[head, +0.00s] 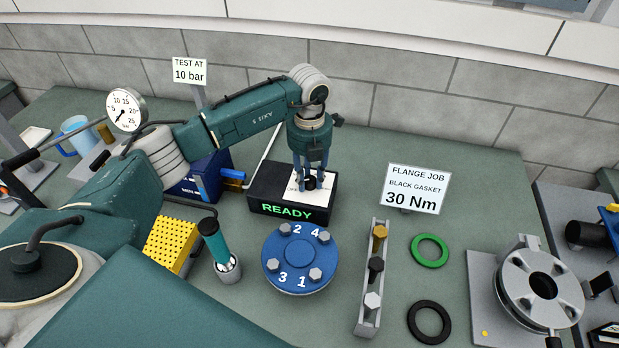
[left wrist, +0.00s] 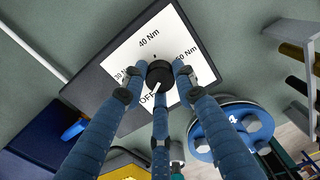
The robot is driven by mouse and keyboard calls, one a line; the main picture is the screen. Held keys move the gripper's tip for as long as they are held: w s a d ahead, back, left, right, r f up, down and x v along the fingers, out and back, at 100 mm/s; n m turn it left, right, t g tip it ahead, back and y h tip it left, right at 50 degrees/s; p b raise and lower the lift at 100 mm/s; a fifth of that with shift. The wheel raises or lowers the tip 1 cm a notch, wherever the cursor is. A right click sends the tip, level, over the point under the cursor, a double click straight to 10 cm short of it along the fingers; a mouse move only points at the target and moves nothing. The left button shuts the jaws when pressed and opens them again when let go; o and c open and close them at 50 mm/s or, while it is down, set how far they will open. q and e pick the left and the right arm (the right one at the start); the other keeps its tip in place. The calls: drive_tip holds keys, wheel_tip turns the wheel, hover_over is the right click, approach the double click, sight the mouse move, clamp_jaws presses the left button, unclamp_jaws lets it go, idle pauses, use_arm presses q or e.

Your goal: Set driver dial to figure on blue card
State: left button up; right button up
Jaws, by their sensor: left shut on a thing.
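The driver box (head: 275,209) is black, with a green READY display and a white dial face (head: 312,199). In the left wrist view the face (left wrist: 140,55) carries OFF, 30 Nm, 40 Nm and a partly covered 50 Nm. The black dial knob (left wrist: 159,73) has a white pointer line directed lower left, near OFF. My left gripper (head: 311,184) comes down from above, its fingers shut around the knob; they also show in the left wrist view (left wrist: 158,80). A card (head: 416,188) reads FLANGE JOB, BLACK GASKET, 30 Nm; its face looks white. My right gripper is not in view.
A blue flange (head: 300,258) with numbered bolts stands just in front of the box. A bolt rack (head: 371,280), green ring (head: 429,250) and black ring (head: 429,322) lie right. A teal-handled tool (head: 214,240) and yellow block (head: 170,245) stand left. A second card (head: 190,71) reads TEST AT 10 bar.

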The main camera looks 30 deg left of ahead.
use_arm(q)
drive_tip(key=m+b, duration=0.4)
drive_tip(key=shift+f+b, duration=0.3)
drive_tip(key=shift+m+b, duration=0.75)
drive_tip(key=shift+m, duration=0.35)
drive_tip(key=m+b, duration=0.2)
drive_tip(key=m, duration=0.1)
drive_tip(key=shift+r+m+b, duration=0.1)
drive_tip(key=shift+m+b, duration=0.2)
drive_tip(key=shift+a+r+m+b, duration=0.1)
drive_tip(key=shift+m+b, duration=0.85)
drive_tip(key=shift+m, duration=0.85)
drive_tip(key=shift+c, duration=0.2)
drive_tip(key=o, duration=1.2)
drive_tip(key=shift+a, duration=0.1)
drive_tip(key=shift+c, duration=0.2)
drive_tip(key=shift+s+r, duration=0.1)
